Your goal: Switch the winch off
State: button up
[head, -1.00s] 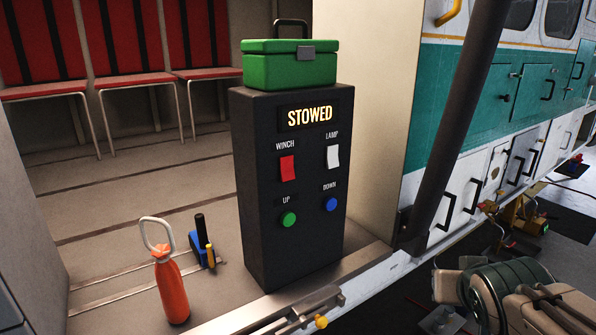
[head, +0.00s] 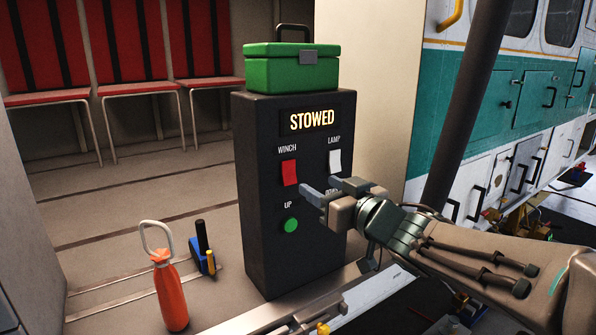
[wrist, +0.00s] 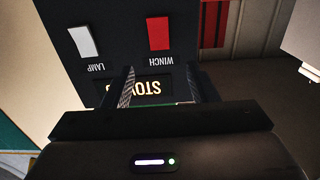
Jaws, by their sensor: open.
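The black winch panel (head: 262,235) stands upright with a lit display (head: 312,121) reading STOWED. The red winch switch (head: 290,173) is on its left side, under the label WINCH. It also shows in the wrist view (wrist: 159,33), upside down. The white lamp switch (head: 335,161) is to its right and also shows in the wrist view (wrist: 83,42). The green UP button (head: 291,225) is below the winch switch. My gripper (head: 320,188) is open and empty in front of the panel, right of and slightly below the winch switch. It hides the blue DOWN button.
A green box (head: 291,70) with a handle sits on top of the panel. An orange bottle-shaped object (head: 171,293) with a loop and a blue object (head: 200,258) stand on the floor at left. A dark slanted post (head: 460,110) rises at right.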

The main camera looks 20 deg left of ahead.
aim_at(290, 168)
jog(key=p+x, duration=0.1)
jog(key=x, duration=0.9)
jog(key=shift+w+a, duration=0.1)
jog(key=shift+w, duration=0.15)
